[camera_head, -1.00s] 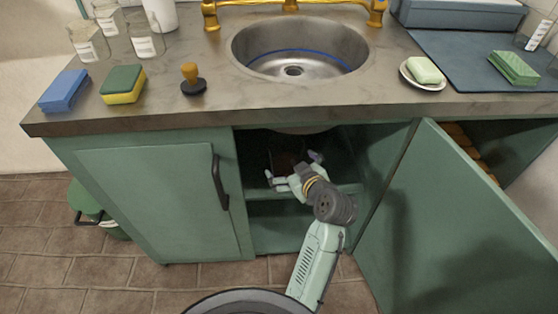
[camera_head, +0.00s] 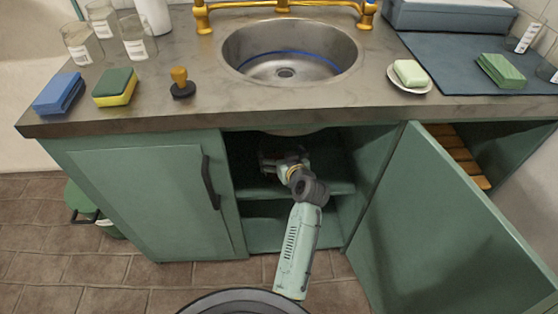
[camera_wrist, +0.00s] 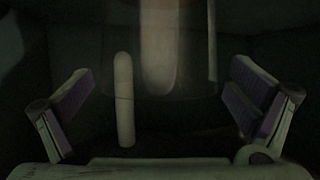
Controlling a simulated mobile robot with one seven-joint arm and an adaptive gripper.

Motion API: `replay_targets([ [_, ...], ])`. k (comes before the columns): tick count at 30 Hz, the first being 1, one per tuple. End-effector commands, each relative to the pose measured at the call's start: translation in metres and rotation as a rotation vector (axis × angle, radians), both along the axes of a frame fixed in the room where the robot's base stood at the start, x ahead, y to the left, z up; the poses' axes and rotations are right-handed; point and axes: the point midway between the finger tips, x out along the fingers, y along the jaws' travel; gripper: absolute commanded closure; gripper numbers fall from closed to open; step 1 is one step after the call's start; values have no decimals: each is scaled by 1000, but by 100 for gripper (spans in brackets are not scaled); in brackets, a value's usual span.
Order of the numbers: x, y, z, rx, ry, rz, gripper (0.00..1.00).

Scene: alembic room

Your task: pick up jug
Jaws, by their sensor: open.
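My gripper (camera_head: 282,160) reaches into the open, dark cupboard under the sink, above its inner shelf (camera_head: 330,187). In the wrist view its two purple-padded fingers (camera_wrist: 162,90) stand wide apart at left and right. Between them, nearer the left finger, is a pale, upright, rounded bar (camera_wrist: 124,100). Behind it hangs a wider, pale, blurred column (camera_wrist: 158,45). The bar may be the jug's handle, but the dark view does not let me tell the jug's outline. Neither finger visibly touches the bar. In the head view my arm and the shadow hide the jug.
The open cupboard door (camera_head: 450,225) stands out to the right of my arm. A closed door (camera_head: 145,200) is on the left. The counter edge (camera_head: 300,118) and sink (camera_head: 290,50) lie overhead. A green bin (camera_head: 85,205) stands at far left.

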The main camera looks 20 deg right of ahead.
Motion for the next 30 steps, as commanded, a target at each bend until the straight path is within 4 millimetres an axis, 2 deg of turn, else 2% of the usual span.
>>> replay_targets([
  [3,16,-1,-5,0,0,0,0],
  [6,22,-1,-9,0,1,-1,0],
  [13,23,-1,-10,0,0,-1,0],
  [30,22,-1,-9,1,0,-1,38],
])
